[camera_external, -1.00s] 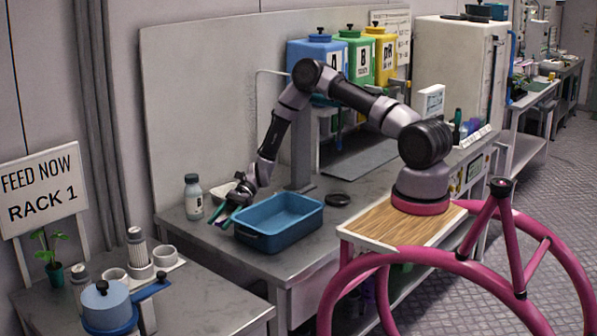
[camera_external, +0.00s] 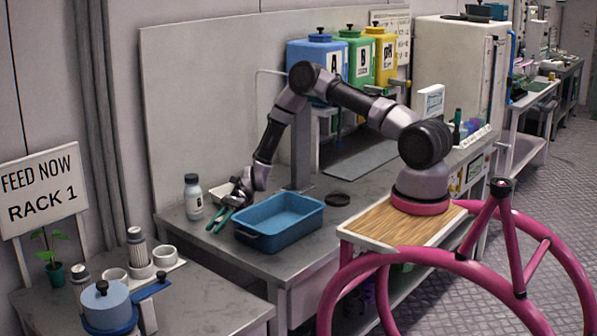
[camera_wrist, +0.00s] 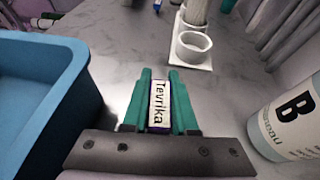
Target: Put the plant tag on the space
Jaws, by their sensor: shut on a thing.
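The plant tag (camera_wrist: 159,104), a small white label with a dark edge reading "Tevrika", is gripped between the green fingers of my gripper (camera_wrist: 160,74) in the wrist view. In the external view my gripper (camera_external: 219,220) is low over the left end of the grey bench, between the white bottle and the blue tray. The tag is too small to make out there. I cannot tell which spot is the space.
The blue tray (camera_external: 250,238) stands right of my gripper. A white bottle marked B (camera_wrist: 292,118) is close on the other side. White cups (camera_wrist: 193,47) stand beyond, on the left side table (camera_external: 215,312). A potted plant (camera_external: 54,270) is there too.

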